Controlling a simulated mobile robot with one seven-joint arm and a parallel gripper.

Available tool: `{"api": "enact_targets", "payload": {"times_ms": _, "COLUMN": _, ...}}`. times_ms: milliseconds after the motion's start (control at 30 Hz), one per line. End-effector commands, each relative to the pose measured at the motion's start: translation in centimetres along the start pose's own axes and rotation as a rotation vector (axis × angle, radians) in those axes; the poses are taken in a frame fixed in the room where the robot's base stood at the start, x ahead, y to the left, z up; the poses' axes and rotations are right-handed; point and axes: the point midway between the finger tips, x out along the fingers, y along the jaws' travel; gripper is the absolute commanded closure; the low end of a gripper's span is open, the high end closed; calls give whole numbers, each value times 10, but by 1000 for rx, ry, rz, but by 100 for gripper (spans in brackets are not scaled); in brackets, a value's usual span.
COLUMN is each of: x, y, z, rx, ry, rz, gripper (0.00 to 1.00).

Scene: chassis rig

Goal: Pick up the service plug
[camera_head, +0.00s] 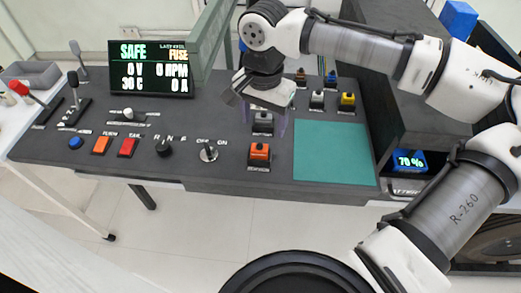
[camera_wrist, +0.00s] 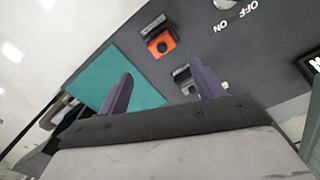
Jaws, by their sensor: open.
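An orange plug-like block (camera_head: 259,152), which looks like the service plug, sits in a dark holder on the grey console's front part. It also shows in the wrist view (camera_wrist: 162,42), beyond my fingertips. My gripper (camera_head: 265,122) points down over the console, behind the orange block in the head view. Its two purple-grey fingers are apart with nothing between them, as the wrist view (camera_wrist: 162,72) shows. A grey block (camera_head: 263,122) stands close to the fingers; in the wrist view (camera_wrist: 185,78) it is beside the right finger, which partly hides it. I cannot tell whether they touch.
A flat green mat (camera_head: 333,152) lies bare to the right of the orange block. A silver OFF/ON switch (camera_head: 208,152) is to its left. White-grey (camera_head: 317,99) and yellow (camera_head: 347,101) blocks stand behind the mat. A display (camera_head: 151,68) stands at the back left.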

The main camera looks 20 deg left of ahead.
Motion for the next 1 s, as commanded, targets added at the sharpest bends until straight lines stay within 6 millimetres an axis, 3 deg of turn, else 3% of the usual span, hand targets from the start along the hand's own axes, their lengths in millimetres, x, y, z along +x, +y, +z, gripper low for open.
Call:
{"api": "enact_targets", "payload": {"times_ms": 100, "x": 18, "y": 0, "z": 0, "rx": -1, "ry": -1, "rz": 1, "gripper": 33}}
{"api": "enact_targets", "payload": {"times_ms": 367, "x": 36, "y": -2, "z": 3, "rx": -4, "ry": 1, "rz": 1, "gripper": 33}}
{"api": "enact_targets", "payload": {"times_ms": 633, "x": 73, "y": -6, "z": 10, "rx": -5, "ry": 0, "rz": -1, "gripper": 33}}
{"api": "enact_targets", "payload": {"times_ms": 933, "x": 80, "y": -6, "z": 10, "rx": -6, "ry": 1, "rz": -3, "gripper": 33}}
{"api": "enact_targets", "payload": {"times_ms": 1000, "x": 80, "y": -6, "z": 10, "rx": -6, "ry": 1, "rz": -3, "gripper": 40}}
